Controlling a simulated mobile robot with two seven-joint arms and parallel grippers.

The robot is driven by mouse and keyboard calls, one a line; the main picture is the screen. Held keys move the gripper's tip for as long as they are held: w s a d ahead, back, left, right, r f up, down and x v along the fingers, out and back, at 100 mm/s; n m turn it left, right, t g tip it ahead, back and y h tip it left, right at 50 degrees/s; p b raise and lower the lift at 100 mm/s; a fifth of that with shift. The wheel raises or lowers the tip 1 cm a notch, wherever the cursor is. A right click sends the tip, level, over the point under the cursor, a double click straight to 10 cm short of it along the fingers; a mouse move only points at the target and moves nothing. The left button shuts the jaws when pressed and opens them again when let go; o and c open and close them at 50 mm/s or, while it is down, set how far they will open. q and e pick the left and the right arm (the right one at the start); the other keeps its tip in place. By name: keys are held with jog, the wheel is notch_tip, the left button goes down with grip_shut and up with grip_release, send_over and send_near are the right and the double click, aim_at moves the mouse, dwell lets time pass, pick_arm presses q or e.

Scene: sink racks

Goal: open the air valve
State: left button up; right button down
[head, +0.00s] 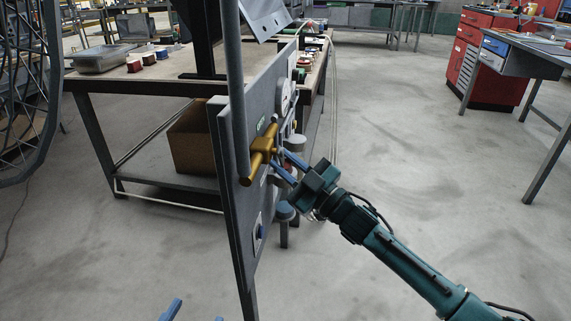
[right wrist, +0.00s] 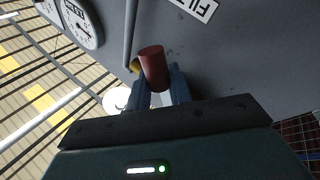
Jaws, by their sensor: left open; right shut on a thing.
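A bit of brass shows behind the handle. The handle's link to the valve is mostly hidden. My left gripper (head: 194,313) is open, with only its blue fingertips showing at the bottom edge.

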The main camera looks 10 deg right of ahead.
jog(key=c, duration=1.3)
grip_release()
pick_arm(q)
jog(key=shift+a+n+g+y+p, duration=0.45)
jog(key=shift+y+p, duration=0.25)
jog(key=shift+p, duration=0.3)
pick_arm(e)
jog(key=v, duration=1.3)
pick_arm(q)
jog(key=shift+f, duration=0.1)
pick_arm(e)
jog(key=shift+s, duration=0.1)
